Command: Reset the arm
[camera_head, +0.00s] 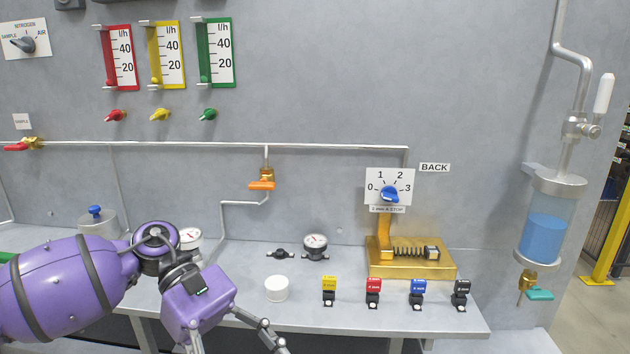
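My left arm comes in from the left, purple with dark bands. Its gripper (236,343) hangs in front of the bench's front edge at the lower left. Its two grey fingers are spread wide apart, with nothing seen between them. The fingertips reach the bottom edge of the picture and are partly cut off. The arm covers part of the bench and of a white-faced gauge (190,236) behind it. My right arm and gripper are not in view.
The grey bench (350,310) holds a white cap (276,289), a gauge (316,246), a brass spring fixture (411,260), and yellow (329,290), red (373,292), blue (418,293) and black (461,293) blocks. A blue-filled cylinder (546,238) hangs at right. Flowmeters line the wall.

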